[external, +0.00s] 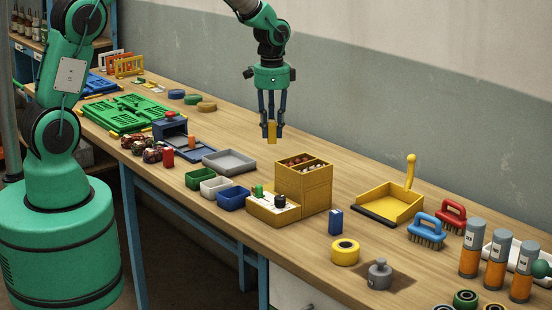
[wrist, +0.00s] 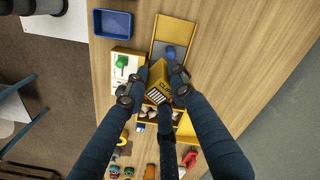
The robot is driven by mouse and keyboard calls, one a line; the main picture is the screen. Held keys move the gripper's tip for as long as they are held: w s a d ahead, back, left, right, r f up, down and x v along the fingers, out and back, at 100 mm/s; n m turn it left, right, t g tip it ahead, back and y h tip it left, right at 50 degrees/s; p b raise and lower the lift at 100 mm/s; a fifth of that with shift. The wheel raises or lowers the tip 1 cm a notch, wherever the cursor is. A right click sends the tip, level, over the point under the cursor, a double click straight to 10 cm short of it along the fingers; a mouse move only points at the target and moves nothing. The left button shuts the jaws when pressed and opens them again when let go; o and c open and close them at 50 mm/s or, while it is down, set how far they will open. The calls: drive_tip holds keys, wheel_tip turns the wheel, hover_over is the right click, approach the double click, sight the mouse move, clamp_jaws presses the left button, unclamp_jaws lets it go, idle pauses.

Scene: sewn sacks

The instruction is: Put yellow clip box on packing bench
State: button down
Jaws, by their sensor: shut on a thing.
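The yellow clip box (external: 272,132) is between the fingers of my gripper (external: 271,128), above the bench. In the wrist view its dark printed lettering shows on the yellow clip box (wrist: 160,84), and my gripper's fingertips (wrist: 154,88) press it from both sides. The wooden packing bench (external: 235,126) runs from the back left to the front right. In the external view the held box is apart from the bench, behind a yellow compartment box.
The yellow compartment box (external: 303,190) stands near the bench's front edge, with small items in its top. Bare wood shows towards the wall.

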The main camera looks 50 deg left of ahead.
drive_tip(key=s+a+f+n, duration=0.1)
drive_tip(key=s+a+n, duration=0.3)
drive_tip(key=s+a, duration=0.8)
drive_tip(key=s+a+f+n, duration=0.1)
drive_tip(key=s+a+n, duration=0.2)
drive_tip(key=s+a, duration=0.95)
wheel_tip(320, 180, down, 10)
drive_tip(key=s+d, duration=0.2)
drive_tip(key=d, duration=0.1)
drive_tip(key=shift+s+p, duration=0.15)
drive_tip(key=shift+p, duration=0.15)
drive_tip(key=shift+a, duration=0.1)
drive_tip(key=w+a, duration=0.2)
drive_tip(key=w, duration=0.3)
drive_tip(key=w+a+f, duration=0.1)
drive_tip(key=w+a, duration=0.1)
drive_tip(key=w, duration=0.2)
drive_tip(key=w+a, duration=0.2)
drive_tip(key=w, duration=0.3)
drive_tip(key=shift+w+a+f, duration=0.25)
drive_tip(key=shift+w+a, duration=0.05)
drive_tip(key=shift+f, duration=1.8)
drive_tip(key=shift+f, duration=0.2)
